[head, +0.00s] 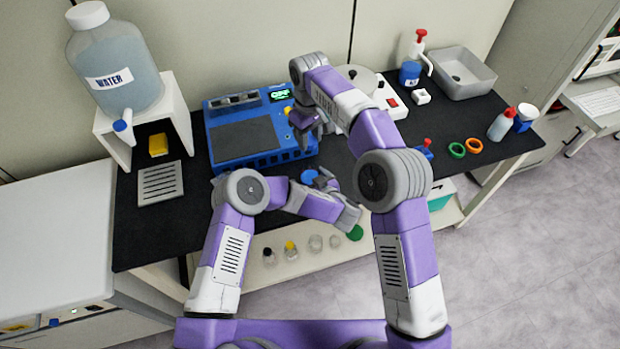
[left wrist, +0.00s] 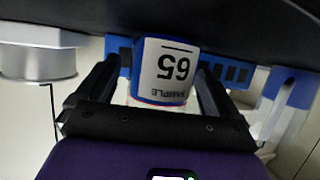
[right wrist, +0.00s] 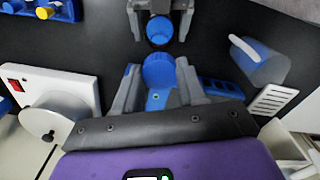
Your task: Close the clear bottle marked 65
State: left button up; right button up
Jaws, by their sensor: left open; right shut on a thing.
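The clear bottle marked 65 (left wrist: 165,75) has a white label and blue colour showing. In the left wrist view it stands between the two fingers of my left gripper (left wrist: 155,85), which is open around it. In the head view a round blue top (head: 308,177) shows at my left gripper (head: 322,178). My right gripper (head: 304,125) is over the bench in front of the blue machine. In the right wrist view it is shut on a round blue piece that looks like a cap (right wrist: 158,70). Beyond it, a smaller blue round (right wrist: 158,32) shows between my left fingers.
The blue machine (head: 245,130) stands behind the arms. The water tank (head: 115,65) is on a white stand at left, near a metal grate (head: 160,183). Orange (head: 474,146) and green (head: 457,150) rings lie at right. Several small containers (head: 290,250) stand on the lower shelf.

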pick_arm(q)
jog(key=c, duration=1.5)
pick_arm(e)
jog(key=shift+s+f, duration=0.1)
jog(key=shift+f, duration=2.4)
jog(key=shift+d+f, duration=0.1)
jog(key=shift+f, duration=0.8)
jog(key=shift+f, duration=0.5)
